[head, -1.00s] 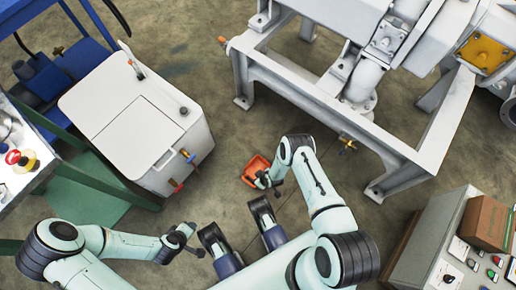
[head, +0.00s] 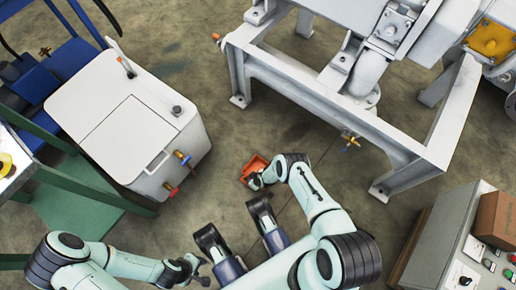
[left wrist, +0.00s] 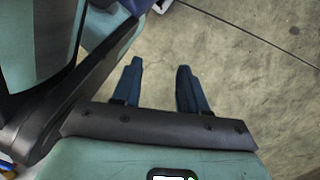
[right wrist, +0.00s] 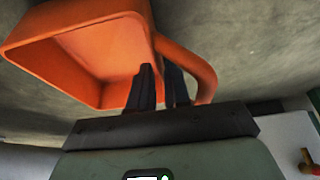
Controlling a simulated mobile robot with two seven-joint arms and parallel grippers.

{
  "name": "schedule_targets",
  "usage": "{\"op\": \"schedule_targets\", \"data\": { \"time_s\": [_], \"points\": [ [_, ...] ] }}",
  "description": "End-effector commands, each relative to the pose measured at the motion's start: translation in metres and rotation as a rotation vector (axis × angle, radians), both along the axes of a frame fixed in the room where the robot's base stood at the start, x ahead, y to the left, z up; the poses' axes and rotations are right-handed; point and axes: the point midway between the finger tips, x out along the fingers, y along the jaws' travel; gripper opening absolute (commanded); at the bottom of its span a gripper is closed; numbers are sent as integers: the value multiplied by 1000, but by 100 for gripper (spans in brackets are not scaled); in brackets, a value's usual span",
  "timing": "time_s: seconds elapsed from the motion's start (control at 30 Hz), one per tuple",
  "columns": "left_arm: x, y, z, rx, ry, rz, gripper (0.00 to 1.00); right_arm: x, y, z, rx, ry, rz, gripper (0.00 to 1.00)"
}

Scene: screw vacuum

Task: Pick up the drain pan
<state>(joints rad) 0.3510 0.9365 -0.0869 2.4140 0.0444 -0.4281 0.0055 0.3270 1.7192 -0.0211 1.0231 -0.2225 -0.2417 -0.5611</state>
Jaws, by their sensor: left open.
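The orange drain pan (head: 254,165) is a small open tray with a loop handle. In the head view it is just beyond my right gripper (head: 257,181), over the floor between the white box and the grey machine frame. In the right wrist view the pan (right wrist: 90,55) fills the upper left and looks tilted. My right gripper's fingers (right wrist: 160,85) are close together on its handle side; the exact contact is partly hidden. My left gripper (head: 203,272) is open and empty at the bottom of the head view. Its fingers (left wrist: 158,85) are spread over bare floor in the left wrist view.
A white box (head: 130,130) with colored valves stands to the left, beside a green frame (head: 85,190). The grey machine frame (head: 330,100) stands at upper right, with legs on the floor. A control box (head: 460,240) is at lower right. The concrete floor between is clear.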

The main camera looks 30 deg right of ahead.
Motion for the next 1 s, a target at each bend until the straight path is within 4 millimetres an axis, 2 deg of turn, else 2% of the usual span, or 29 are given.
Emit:
{"op": "schedule_targets", "data": {
  "time_s": [0.03,0.13,0.4,0.47,0.5,0.83,1.0],
  "points": [
    [-7,0,-5,-3,23,2,43,2,1,-7,0,-1,0,17],
    [-15,1,-7,-4,50,5,43,5,2,-11,0,-1,0,17],
    [-18,2,-7,-5,59,6,43,5,2,-12,1,0,0,17],
    [-18,2,-7,-5,59,5,43,5,2,-12,1,0,0,1],
    [-18,2,-7,-5,58,5,43,5,2,-12,1,0,0,0],
    [-17,1,-7,-5,55,5,43,5,2,-11,0,-1,1,0],
    [-9,0,-3,-3,28,1,43,6,2,-3,0,-2,1,0]
  ]
}}
